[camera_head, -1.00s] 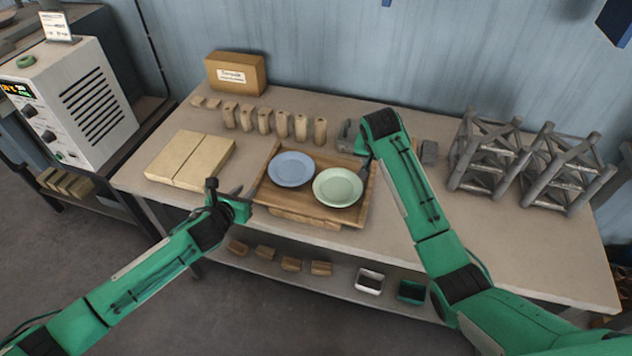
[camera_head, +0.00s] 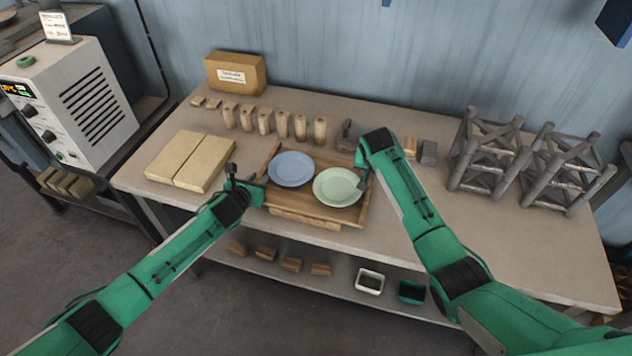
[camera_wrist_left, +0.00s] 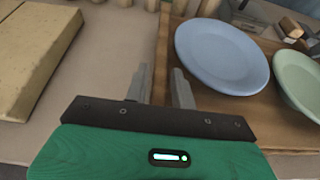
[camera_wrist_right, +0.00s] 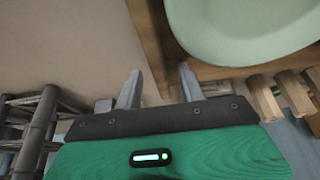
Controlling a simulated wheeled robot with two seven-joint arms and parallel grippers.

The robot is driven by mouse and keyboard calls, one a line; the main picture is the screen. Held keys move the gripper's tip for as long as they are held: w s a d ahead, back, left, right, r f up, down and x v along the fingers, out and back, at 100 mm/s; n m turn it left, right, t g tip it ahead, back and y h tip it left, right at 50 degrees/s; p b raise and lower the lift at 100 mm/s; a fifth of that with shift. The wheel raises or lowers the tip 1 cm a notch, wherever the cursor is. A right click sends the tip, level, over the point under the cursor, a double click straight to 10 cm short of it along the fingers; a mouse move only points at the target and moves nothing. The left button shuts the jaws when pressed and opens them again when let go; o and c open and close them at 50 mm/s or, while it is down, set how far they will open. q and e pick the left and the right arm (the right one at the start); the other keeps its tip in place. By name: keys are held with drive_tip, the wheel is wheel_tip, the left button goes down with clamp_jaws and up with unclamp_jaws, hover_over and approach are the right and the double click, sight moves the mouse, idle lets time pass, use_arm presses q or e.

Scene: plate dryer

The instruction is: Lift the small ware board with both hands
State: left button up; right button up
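The small ware board (camera_head: 283,206) is a wooden board lying on the table, with a blue plate (camera_head: 291,169) and a pale green plate (camera_head: 337,187) on it. My left gripper (camera_head: 252,184) is at the board's left edge. In the left wrist view, its fingers (camera_wrist_left: 160,88) are apart, on either side of that edge. My right gripper (camera_head: 363,183) is at the board's right edge beside the green plate. In the right wrist view, its fingers (camera_wrist_right: 158,88) are apart with the board's edge between them. Finger contact with the board cannot be told.
Two tan slabs (camera_head: 190,160) lie left of the board. Several small upright blocks (camera_head: 265,121) and a cardboard box (camera_head: 236,73) stand behind it. Grey metal frames (camera_head: 485,155) stand at the right. A lower shelf (camera_head: 335,285) holds blocks and small bins.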

use_arm(q)
clamp_jaws()
use_arm(e)
drive_tip(key=c, duration=0.6)
clamp_jaws()
idle(0.4)
